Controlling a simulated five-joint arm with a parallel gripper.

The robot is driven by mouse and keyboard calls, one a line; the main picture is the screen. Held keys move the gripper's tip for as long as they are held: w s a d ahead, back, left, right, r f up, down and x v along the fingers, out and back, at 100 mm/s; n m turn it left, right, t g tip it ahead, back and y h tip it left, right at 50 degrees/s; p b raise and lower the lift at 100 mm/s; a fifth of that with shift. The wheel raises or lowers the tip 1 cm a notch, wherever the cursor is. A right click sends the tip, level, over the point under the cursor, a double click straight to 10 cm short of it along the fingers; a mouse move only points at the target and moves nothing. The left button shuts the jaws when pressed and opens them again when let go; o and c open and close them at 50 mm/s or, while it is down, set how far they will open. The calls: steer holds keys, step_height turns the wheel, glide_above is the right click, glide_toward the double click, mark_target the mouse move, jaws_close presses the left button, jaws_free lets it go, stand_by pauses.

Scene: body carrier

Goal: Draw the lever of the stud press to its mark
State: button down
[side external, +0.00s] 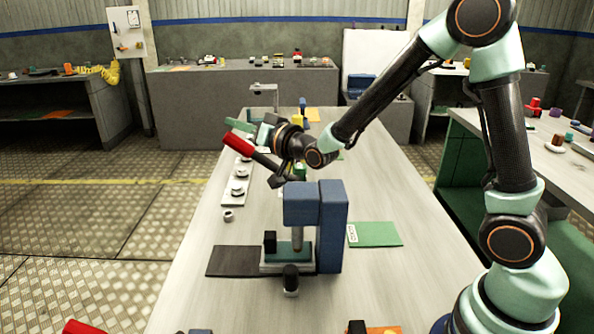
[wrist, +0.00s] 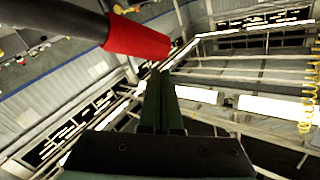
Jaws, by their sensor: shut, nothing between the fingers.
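The stud press (side external: 333,225) is a blue frame on the bench, with a teal base plate (side external: 305,254) under its ram. Its lever is a dark rod (side external: 265,160) with a red grip (side external: 238,143), slanting up to the left from the top of the press. My gripper (side external: 234,123) is shut and empty, its fingers pointing left close to the red grip. In the wrist view the shut fingers (wrist: 160,82) point up and the red grip (wrist: 138,37) crosses just beyond and left of their tips. I cannot tell whether they touch. I make out no mark for the lever.
A pale strip with several silver studs (side external: 238,187) lies left of the press, with a loose ring (side external: 228,215) near it. A dark mat (side external: 232,262), a small dark cylinder (side external: 291,279) and a green card (side external: 378,234) surround the press.

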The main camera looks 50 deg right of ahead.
mark_target(229, 138)
steer(key=shift+w+a+f, duration=0.25)
steer(key=shift+f, duration=0.15)
stand_by(0.4)
steer(key=shift+w+a+f+n+g, duration=0.3)
steer(key=shift+a+f, duration=0.05)
steer(key=shift+f, duration=0.15)
steer(key=shift+w+a+f+n+g, duration=0.3)
steer(key=shift+f, duration=0.15)
steer(key=shift+w+a+f+n+g, duration=0.25)
steer(key=shift+f+g, duration=0.1)
steer(key=shift+f, duration=0.2)
steer(key=shift+w+a+f+n+g, duration=0.25)
steer(key=shift+f+g, duration=0.1)
steer(key=shift+f, duration=0.15)
steer(key=shift+s+d+r, duration=0.2)
steer(key=shift+r, duration=0.3)
steer(key=shift+s+d+r, duration=0.2)
steer(key=shift+r, duration=0.25)
